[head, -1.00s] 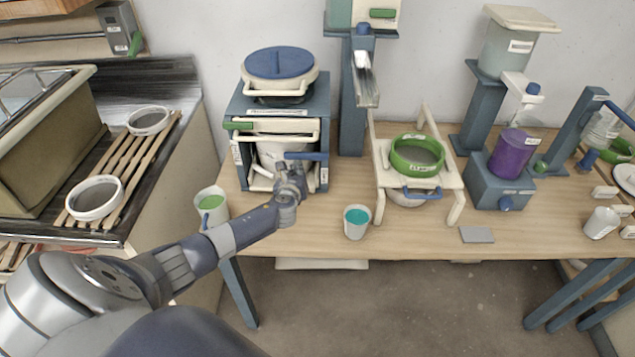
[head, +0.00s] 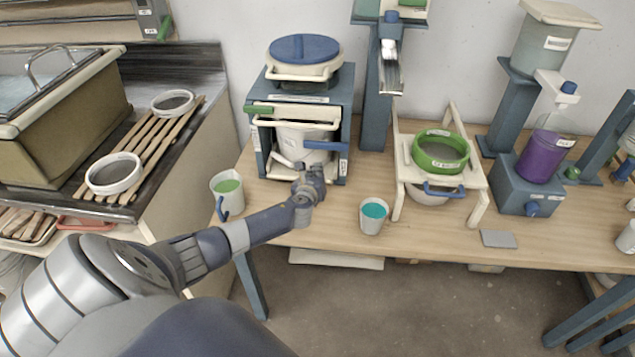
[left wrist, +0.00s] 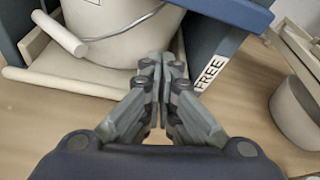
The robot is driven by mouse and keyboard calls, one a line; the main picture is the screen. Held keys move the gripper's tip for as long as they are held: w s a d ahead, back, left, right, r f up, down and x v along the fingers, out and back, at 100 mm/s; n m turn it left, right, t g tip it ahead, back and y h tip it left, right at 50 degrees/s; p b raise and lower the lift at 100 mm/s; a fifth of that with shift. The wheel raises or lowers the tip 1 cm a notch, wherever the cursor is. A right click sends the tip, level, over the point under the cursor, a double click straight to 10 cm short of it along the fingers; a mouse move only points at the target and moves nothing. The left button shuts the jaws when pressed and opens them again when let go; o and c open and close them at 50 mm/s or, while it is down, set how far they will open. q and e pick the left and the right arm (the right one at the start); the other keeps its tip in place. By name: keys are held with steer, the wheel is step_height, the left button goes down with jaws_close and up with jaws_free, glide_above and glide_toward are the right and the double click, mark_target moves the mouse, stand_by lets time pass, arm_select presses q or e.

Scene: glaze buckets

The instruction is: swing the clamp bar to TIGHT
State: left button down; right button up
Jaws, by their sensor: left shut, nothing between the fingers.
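A blue bar (head: 325,146), which looks like the clamp bar, sticks out at the front right of the blue shaker frame (head: 349,115), in front of the pale bucket (head: 292,146). In the left wrist view the blue bar (left wrist: 232,12) crosses the top right, above a post label reading FREE (left wrist: 212,72). A TIGHT label is not readable. My left gripper (head: 313,170) is just below the bar, in front of the bucket's lower part. In the wrist view its fingertips (left wrist: 162,62) are together and empty, apart from the bar. My right gripper is out of view.
A cream crossbar (head: 298,124) and green handle (head: 259,110) are on the frame. A green-filled jug (head: 227,193) stands left of my gripper, a teal-filled cup (head: 373,216) to the right. A sieve stand (head: 480,182) is further right. Open table lies before the frame.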

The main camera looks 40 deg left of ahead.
arm_select(q)
steer(key=v, duration=0.9)
steer(key=shift+r, duration=0.15)
steer(key=shift+w+d, duration=0.1)
steer(key=shift+d, duration=0.05)
